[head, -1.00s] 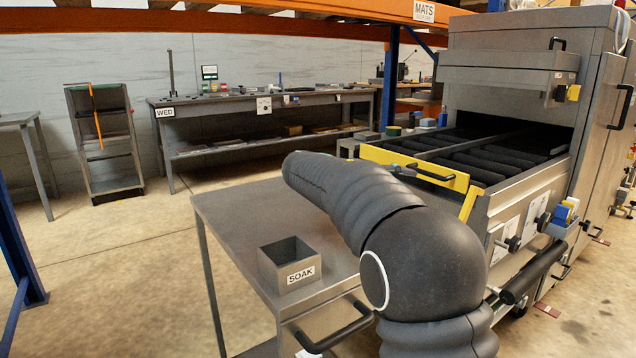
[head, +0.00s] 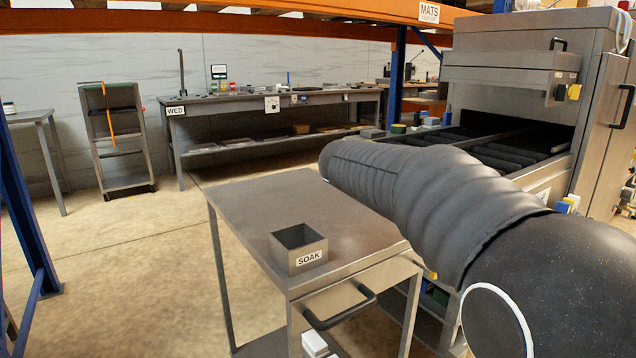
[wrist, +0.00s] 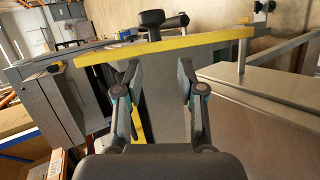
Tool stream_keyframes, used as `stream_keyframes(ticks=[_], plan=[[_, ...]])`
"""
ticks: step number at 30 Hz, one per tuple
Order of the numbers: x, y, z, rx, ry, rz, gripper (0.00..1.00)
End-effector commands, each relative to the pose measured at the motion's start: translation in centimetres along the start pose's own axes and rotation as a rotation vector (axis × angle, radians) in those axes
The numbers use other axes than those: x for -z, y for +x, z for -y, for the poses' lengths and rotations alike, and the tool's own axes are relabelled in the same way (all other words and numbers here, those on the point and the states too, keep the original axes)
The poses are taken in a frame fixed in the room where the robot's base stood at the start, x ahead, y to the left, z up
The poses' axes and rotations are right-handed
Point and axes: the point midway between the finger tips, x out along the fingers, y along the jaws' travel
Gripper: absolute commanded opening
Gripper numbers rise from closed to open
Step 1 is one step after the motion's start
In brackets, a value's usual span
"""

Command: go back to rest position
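My gripper (wrist: 161,95) shows in the wrist view with its two fingers apart and nothing between them. It is open and empty. Beyond the fingertips a yellow bar (wrist: 215,43) of the tray machine crosses the view, with a black handle (wrist: 152,20) behind it. In the head view my dark, sleeved arm reaches from the lower right over the right side of the steel cart (head: 235,192). The gripper itself is hidden in the head view. The tray machine (head: 500,75) stands at the right, its front partly covered by my arm.
A steel box labelled SOAK (head: 299,248) stands on the cart. The cart's black handle (head: 340,310) sticks out at its front. A long workbench (head: 215,100) lines the back wall, with a shelf rack (head: 118,145) to its left. A blue post (head: 25,215) stands at left; open floor lies between.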

Motion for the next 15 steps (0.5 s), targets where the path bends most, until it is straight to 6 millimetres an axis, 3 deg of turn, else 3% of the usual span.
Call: stream_keyframes(ticks=[8,15], plan=[[-8.3,0.3,4.3,0.279,0.064,-0.083,0.39],[-15.3,-0.6,10.1,0.537,0.179,-0.173,0.39]])
